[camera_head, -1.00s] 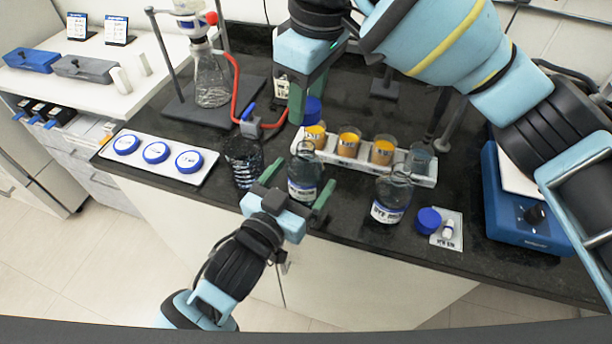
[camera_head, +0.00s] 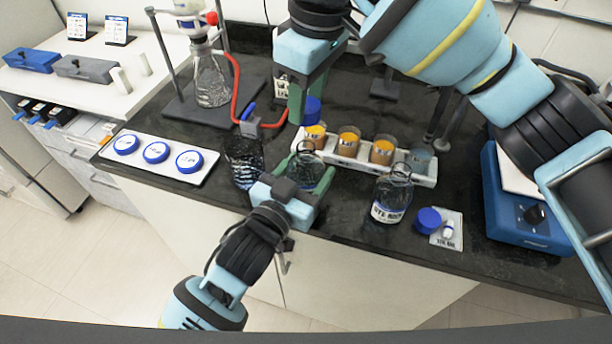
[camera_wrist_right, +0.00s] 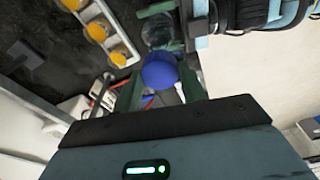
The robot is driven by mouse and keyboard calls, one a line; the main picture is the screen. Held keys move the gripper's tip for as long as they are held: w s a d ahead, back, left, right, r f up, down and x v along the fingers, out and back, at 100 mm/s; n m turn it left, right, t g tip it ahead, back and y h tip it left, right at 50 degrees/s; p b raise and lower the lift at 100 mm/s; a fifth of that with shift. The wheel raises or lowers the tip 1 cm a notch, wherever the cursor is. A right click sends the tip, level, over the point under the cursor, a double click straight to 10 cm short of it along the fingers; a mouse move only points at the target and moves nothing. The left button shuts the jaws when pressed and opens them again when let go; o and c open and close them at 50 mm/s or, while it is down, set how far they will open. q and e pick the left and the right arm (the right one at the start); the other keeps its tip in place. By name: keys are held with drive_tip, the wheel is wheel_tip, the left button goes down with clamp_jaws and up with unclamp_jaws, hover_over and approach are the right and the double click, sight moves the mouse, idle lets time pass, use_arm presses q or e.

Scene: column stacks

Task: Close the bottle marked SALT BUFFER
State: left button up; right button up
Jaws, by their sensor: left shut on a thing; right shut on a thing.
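A clear glass bottle (camera_head: 309,173) with an open neck stands near the counter's front edge. Its label is hidden behind my left gripper (camera_head: 307,175), which is shut on its body, so I cannot read SALT BUFFER. My right gripper (camera_head: 303,108) is shut on a blue cap (camera_head: 313,106) and holds it above and behind the bottle's neck, apart from it. In the right wrist view the cap (camera_wrist_right: 160,71) sits between the green fingers, with the bottle (camera_wrist_right: 160,32) beyond it.
A second open bottle (camera_head: 391,197) stands to the right, with another blue cap (camera_head: 428,220) beside it. A white rack (camera_head: 345,158) of amber-filled jars is close behind. A dark mesh cup (camera_head: 243,163) stands left, near a board (camera_head: 139,166) with three blue discs.

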use_arm(q)
drive_tip(key=c, duration=0.4)
drive_tip(key=shift+o, duration=0.2)
use_arm(e)
hover_over(306, 147)
drive_tip(key=shift+d+f, duration=0.1)
drive_tip(key=shift+f, duration=2.4)
drive_tip(key=shift+f, duration=0.15)
drive_tip(key=shift+f, duration=0.75)
drive_tip(key=shift+f, duration=0.5)
